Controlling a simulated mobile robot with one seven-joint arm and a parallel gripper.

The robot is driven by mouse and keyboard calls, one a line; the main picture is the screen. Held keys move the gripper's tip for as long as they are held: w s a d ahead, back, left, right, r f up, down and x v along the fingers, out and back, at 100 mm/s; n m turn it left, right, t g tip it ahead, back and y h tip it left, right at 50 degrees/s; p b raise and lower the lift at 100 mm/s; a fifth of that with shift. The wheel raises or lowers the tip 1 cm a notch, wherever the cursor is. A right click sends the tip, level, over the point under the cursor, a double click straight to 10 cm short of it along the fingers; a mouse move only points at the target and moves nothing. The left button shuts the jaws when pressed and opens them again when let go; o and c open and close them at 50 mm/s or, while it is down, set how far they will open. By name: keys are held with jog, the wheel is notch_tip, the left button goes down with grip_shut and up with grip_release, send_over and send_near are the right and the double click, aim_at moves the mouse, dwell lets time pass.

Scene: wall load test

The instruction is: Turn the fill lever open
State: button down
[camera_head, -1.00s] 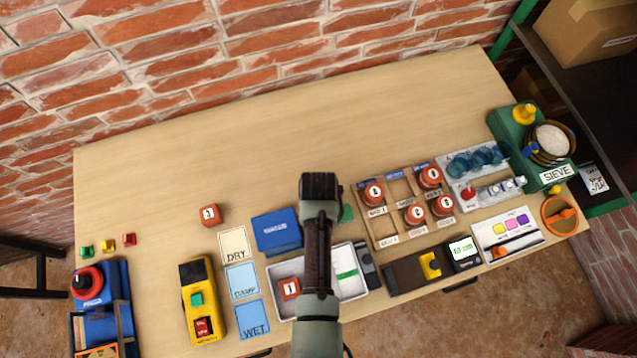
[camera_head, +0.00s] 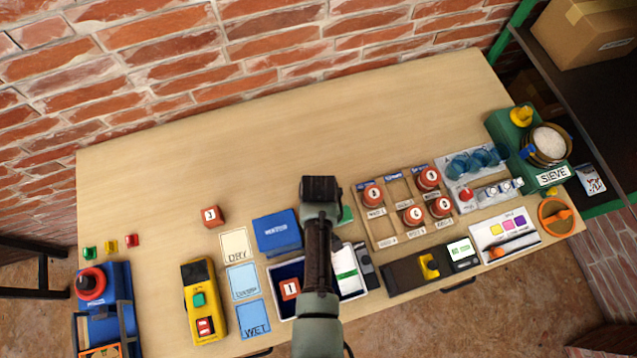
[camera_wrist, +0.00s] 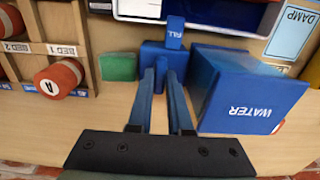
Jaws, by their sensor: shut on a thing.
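The blue fill lever, with its tab labelled FILL (camera_wrist: 174,33), stands between the blue tank marked WATER (camera_wrist: 232,95) and a green block (camera_wrist: 118,67) in the wrist view. My gripper (camera_wrist: 164,72) is shut on the lever's blue body, one finger on each side. The fingers partly cover it, so its exact turn is hard to read. In the head view, the water tank (camera_head: 277,231) is left of my arm, which hides the lever and fingertips. The tray (camera_head: 272,273) in front has a dark blue inside and holds a red block marked 1 (camera_head: 290,288).
A wooden rack (camera_head: 385,243) of red jars stands right of my arm. The back of the table (camera_head: 270,140) is clear.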

dwell(0.3)
jog(key=c, duration=0.8)
grip_release()
jog(key=shift+c, duration=0.2)
jog(key=shift+r, duration=0.1)
notch_tip(320, 180, up, 13)
jog(key=shift+b, duration=0.4)
